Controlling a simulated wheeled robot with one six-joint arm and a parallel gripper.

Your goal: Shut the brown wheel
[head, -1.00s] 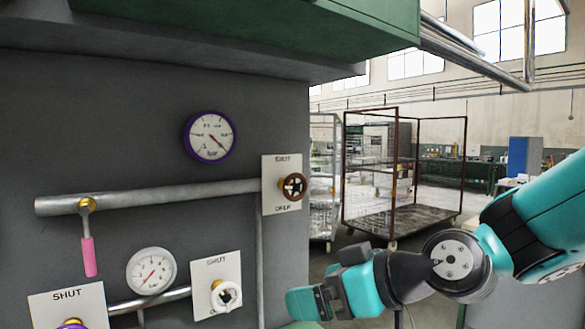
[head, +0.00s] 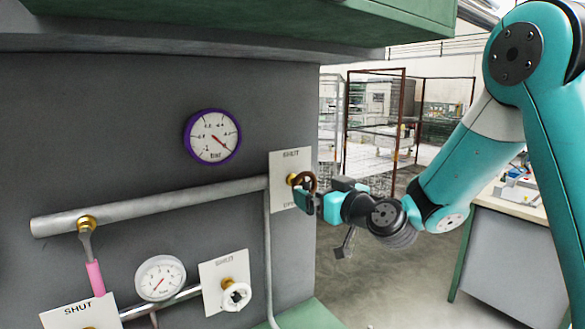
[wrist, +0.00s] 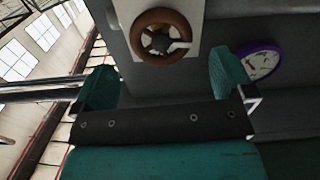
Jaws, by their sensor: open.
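The brown wheel (head: 307,182) sits on a brass stem in front of a white plate (head: 287,163) at the right end of the grey pipe. The plate reads SHUT at the top; the word at its bottom is partly hidden. My gripper (head: 308,202) is at the wheel's lower right and covers part of it. In the wrist view the brown wheel (wrist: 161,37) shows whole, with dark spokes and a pale bar, ahead of and between the two teal fingers. My gripper (wrist: 166,82) is open there, and no finger visibly grips the rim.
A purple-rimmed gauge (head: 212,136) is on the grey wall left of the wheel. Below are a white-faced gauge (head: 161,278), a white wheel (head: 236,296) and a pink-handled lever (head: 95,279). A green ledge (head: 400,25) overhangs above. Open floor and a cage trolley (head: 375,125) lie to the right.

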